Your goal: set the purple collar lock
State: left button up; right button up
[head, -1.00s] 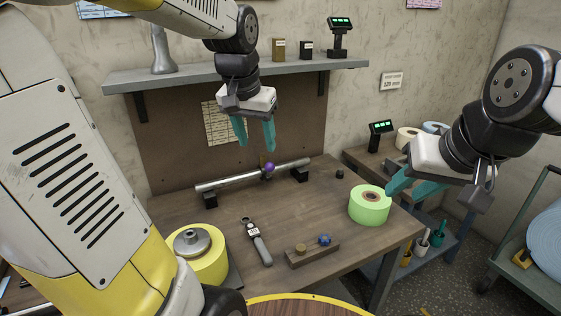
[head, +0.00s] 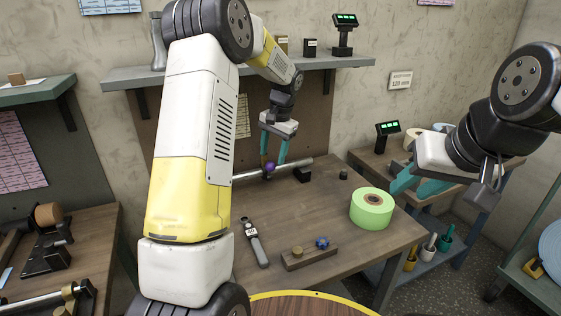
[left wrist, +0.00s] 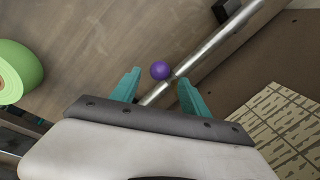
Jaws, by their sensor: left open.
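The purple collar lock (head: 270,167) is a round purple knob on a collar on the silver shaft (head: 299,163), which lies on dark supports at the back of the bench. It also shows in the left wrist view (left wrist: 160,70). My left gripper (head: 273,161) is open above the shaft, with its teal fingers on either side of the knob. In the left wrist view the knob is just ahead of and between the fingertips (left wrist: 158,82); I cannot tell whether they touch it. My right gripper (head: 412,186) is off to the right, beyond the green roll, and its fingers overlap in view.
A green roll (head: 371,212) stands at the bench's right side. A handheld gauge (head: 256,242) and a block with brass and blue knobs (head: 309,257) lie in front. A shelf (head: 338,62) hangs above. The bench between shaft and gauge is clear.

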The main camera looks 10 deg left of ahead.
aim_at(271, 162)
pick_arm(q)
jog(key=f, duration=0.3)
jog(key=a+f, duration=0.1)
jog(key=f, duration=0.1)
jog(key=shift+w+f, duration=0.2)
jog(key=shift+f, duration=0.1)
grip_shut()
jog(key=shift+r, duration=0.1)
dwell(1.0)
